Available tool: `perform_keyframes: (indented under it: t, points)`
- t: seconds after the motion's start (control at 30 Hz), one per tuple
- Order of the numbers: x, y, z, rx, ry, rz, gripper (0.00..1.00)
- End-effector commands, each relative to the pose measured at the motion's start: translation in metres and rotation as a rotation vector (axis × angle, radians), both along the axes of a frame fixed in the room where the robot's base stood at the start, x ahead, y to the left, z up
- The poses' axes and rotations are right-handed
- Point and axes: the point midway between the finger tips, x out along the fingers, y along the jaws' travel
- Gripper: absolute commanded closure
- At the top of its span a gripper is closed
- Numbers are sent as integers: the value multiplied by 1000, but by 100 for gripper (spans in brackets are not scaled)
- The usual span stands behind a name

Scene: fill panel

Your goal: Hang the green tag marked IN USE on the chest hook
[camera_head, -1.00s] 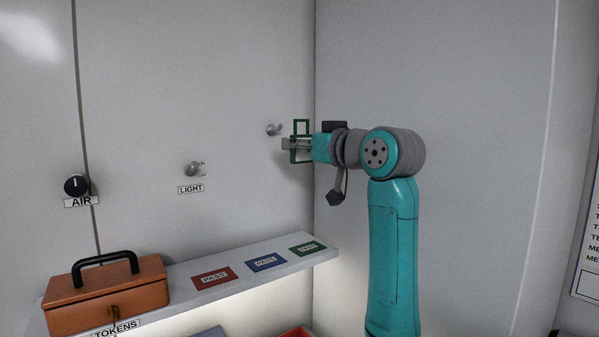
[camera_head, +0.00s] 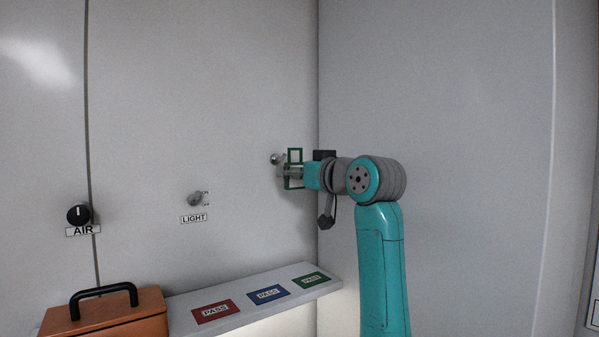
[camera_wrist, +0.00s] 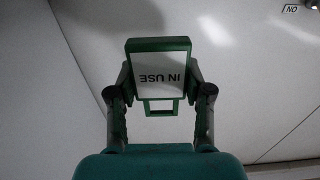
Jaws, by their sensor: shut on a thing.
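The green tag (camera_head: 295,156) is held upright in my gripper (camera_head: 284,171), with its open square loop above the fingers. In the wrist view the tag (camera_wrist: 160,66) shows a white face reading IN USE upside down, with a finger on each side, and its loop (camera_wrist: 161,107) nearer the wrist. A metal hook (camera_head: 275,158) sticks out of the wall just left of the loop. The loop appears beside the hook, not around it; their distance in depth is hard to tell. The hook is not seen in the wrist view.
A wall corner is close to my arm. Below, a shelf (camera_head: 255,318) bears red (camera_head: 214,311), blue (camera_head: 268,294) and green (camera_head: 311,280) PASS cards. An orange box (camera_head: 130,312) stands left. A LIGHT switch (camera_head: 195,199) and black AIR knob (camera_head: 78,213) are on the wall.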

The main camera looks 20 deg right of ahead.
Motion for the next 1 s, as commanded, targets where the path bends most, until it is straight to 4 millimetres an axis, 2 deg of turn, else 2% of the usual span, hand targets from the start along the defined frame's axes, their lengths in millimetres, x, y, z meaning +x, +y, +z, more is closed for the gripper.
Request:
perform_keyframes:
  t: [1.0]
  points:
    - [48,16,-8,1,0,0,74]
